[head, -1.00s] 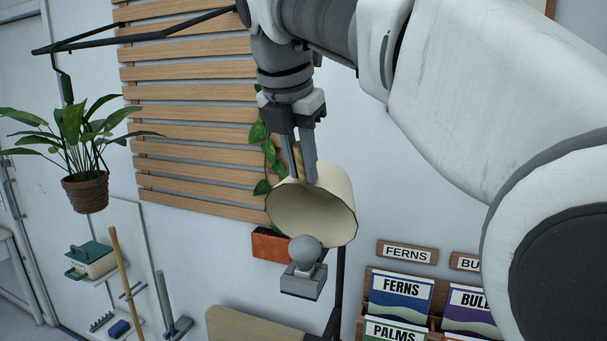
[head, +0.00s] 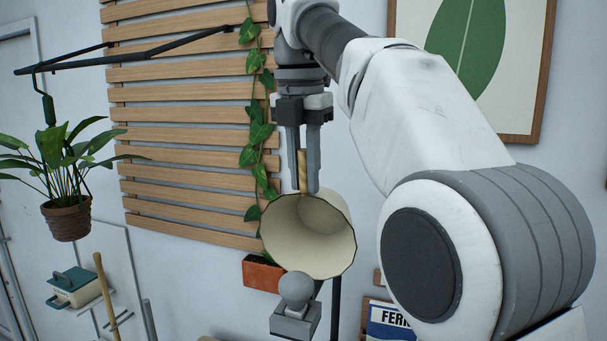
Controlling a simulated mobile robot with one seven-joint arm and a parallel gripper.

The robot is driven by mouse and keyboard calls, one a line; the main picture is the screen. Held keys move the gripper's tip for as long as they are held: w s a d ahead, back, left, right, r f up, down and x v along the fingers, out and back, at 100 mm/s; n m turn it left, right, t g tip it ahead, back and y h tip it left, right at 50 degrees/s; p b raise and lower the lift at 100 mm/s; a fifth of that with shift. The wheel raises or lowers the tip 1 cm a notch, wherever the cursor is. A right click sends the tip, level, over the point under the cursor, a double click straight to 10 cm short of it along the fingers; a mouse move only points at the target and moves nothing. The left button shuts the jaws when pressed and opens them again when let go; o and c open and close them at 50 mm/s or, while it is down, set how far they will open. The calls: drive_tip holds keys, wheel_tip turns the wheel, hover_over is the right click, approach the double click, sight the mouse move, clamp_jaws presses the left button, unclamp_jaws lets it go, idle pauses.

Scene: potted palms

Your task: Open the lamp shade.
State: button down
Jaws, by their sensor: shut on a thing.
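The cream lamp shade (head: 325,218) is tilted up in the head view, with its open mouth facing me. A grey bulb (head: 296,288) on a grey square base (head: 296,318) shows just below the shade's lower rim. A wooden handle (head: 302,170) stands up from the shade's upper edge. My gripper (head: 304,180) points down from above and is shut on this handle, one finger on each side. The shade's hinge and outer back are hidden.
A hanging potted plant (head: 68,210) is at the left under a black bracket (head: 130,55). A slatted wooden trellis (head: 180,130) with a vine (head: 256,130) is behind my gripper. A seed-packet rack (head: 385,318) is at lower right.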

drive_tip(key=shift+f, duration=0.1)
drive_tip(key=c, duration=0.8)
unclamp_jaws()
drive_tip(key=shift+o, duration=0.2)
drive_tip(key=shift+s, duration=0.1)
